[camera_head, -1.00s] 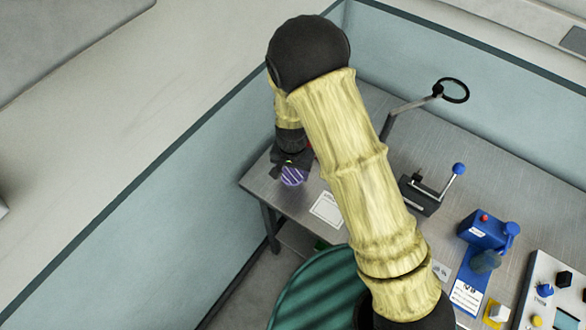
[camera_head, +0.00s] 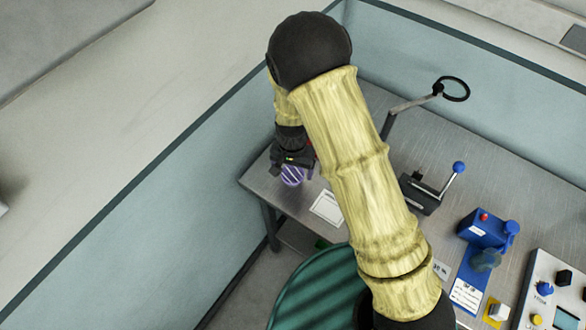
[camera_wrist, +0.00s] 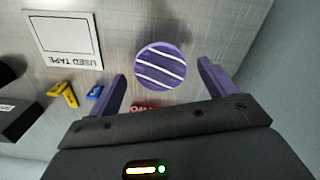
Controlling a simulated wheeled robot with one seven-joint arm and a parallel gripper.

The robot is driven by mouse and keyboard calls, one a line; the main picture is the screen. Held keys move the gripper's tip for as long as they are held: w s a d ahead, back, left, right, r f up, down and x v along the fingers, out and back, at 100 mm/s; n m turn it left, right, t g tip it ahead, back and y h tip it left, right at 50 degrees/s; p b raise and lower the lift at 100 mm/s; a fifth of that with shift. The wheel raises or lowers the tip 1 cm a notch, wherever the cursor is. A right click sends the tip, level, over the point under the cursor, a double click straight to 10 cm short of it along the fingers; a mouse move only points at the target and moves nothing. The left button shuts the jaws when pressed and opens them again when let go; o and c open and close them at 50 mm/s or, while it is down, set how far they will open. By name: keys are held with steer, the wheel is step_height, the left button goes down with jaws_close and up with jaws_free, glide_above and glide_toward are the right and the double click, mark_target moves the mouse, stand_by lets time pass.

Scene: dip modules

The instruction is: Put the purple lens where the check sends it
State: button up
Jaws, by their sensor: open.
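The purple lens (camera_wrist: 160,65) is a round disc with white diagonal stripes. In the wrist view it lies on the grey metal bench top, between and just beyond the tips of my open gripper (camera_wrist: 162,75). The fingers appear apart from it on both sides. In the head view my gripper (camera_head: 291,162) is at the bench's left end, and the lens (camera_head: 292,176) shows just below it, partly covered by the gripper.
A white card reading "USED TAPE" (camera_wrist: 66,40) lies beside the lens. Small yellow (camera_wrist: 62,93) and blue (camera_wrist: 95,91) pieces and a red piece (camera_wrist: 143,108) are near my gripper. A black lever device (camera_head: 420,195) and blue device (camera_head: 487,230) stand farther right on the bench.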

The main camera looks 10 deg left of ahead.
mark_target(293, 174)
step_height(293, 174, up, 11)
steer(key=b, duration=0.2)
steer(key=shift+r, duration=0.2)
stand_by(0.7)
steer(key=s+d+r+t, duration=0.1)
steer(key=s+d+r, duration=0.1)
steer(key=d, duration=0.6)
steer(key=s+d+r, duration=0.2)
steer(key=d, duration=0.7)
steer(key=s+d+r+t, duration=0.1)
steer(key=s+d+r, duration=0.2)
steer(key=d, duration=0.6)
steer(key=shift+n+t, duration=0.3)
steer(key=shift+s+a, duration=0.1)
steer(key=shift+a, duration=0.05)
